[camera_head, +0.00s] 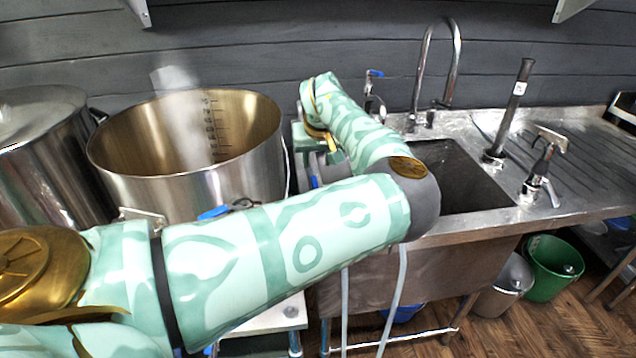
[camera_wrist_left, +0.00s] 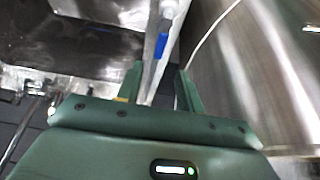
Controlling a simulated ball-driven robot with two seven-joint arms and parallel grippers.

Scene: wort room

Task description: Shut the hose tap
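A tap with a blue lever (camera_head: 375,74) stands against the wall at the back left of the sink, just right of my left forearm; I take it for the hose tap. Its lower part is partly hidden by my arm. My left gripper (camera_head: 312,165) points down between the big pot and the sink, apart from that tap and largely hidden by my arm. In the left wrist view my gripper (camera_wrist_left: 162,88) is open, with nothing held. A blue piece on a pale bar shows beyond its fingertips; I cannot tell what it belongs to. My right gripper is not in view.
A large open steel pot (camera_head: 190,185) stands close left of my gripper. The sink (camera_head: 450,170) lies to the right, with a tall curved faucet (camera_head: 455,60) behind it. Pale hoses (camera_head: 396,300) hang in front. A green bucket (camera_head: 553,268) stands on the floor.

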